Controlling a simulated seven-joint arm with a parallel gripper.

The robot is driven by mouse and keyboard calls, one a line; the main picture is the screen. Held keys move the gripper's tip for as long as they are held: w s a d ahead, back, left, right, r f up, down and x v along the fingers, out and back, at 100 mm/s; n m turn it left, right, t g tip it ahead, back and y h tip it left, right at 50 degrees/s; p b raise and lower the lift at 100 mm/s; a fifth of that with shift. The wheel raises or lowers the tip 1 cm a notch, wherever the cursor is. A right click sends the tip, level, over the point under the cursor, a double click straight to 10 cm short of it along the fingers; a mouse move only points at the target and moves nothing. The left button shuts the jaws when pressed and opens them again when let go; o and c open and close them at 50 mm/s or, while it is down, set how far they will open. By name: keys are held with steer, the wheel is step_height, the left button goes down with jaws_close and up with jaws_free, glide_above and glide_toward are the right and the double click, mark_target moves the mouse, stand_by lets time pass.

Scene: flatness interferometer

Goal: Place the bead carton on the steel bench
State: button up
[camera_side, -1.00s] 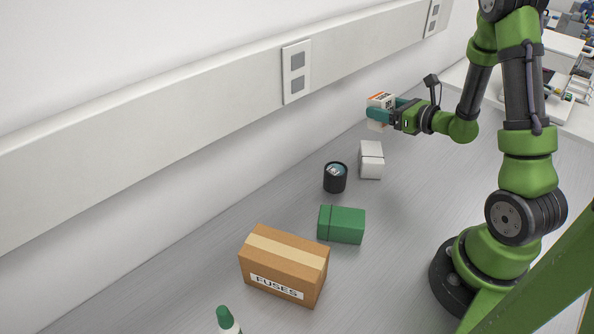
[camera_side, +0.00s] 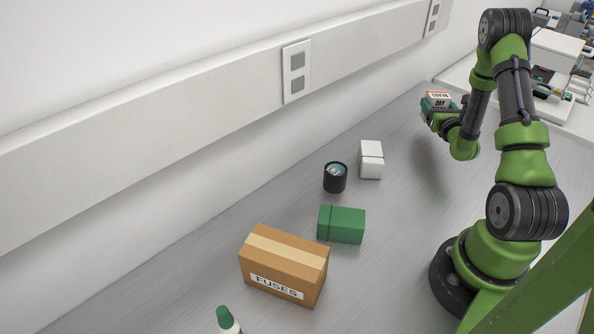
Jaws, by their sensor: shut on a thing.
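The bead carton (camera_side: 438,98) is a small white box with an orange band and dark print, at the upper right. My gripper (camera_side: 436,106) is shut on it, with its teal fingers around the carton's sides. The carton looks held up above the far part of the bench, and a soft shadow lies on the bench below my gripper. The steel bench (camera_side: 210,215) is the grey brushed surface along the wall. The carton's underside is hidden by the fingers.
A white box (camera_side: 371,160), a black cup (camera_side: 335,178) with something inside, a green box (camera_side: 341,225), a brown FUSES carton (camera_side: 284,267) and a green-capped bottle (camera_side: 227,321) stand on the bench. A wall rail with sockets (camera_side: 297,72) runs behind. The bench beyond the white box is clear.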

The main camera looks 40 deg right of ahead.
steer(key=x, duration=0.5)
steer(key=shift+s+d+f, duration=0.2)
steer(key=shift+s+d, duration=0.05)
steer(key=shift+w+d+f, duration=0.1)
steer(key=shift+f, duration=0.8)
steer(key=shift+w+d+f, duration=0.1)
steer(key=shift+f, duration=0.8)
steer(key=shift+f, duration=0.1)
steer(key=o, duration=1.3)
steer(key=shift+c, duration=0.2)
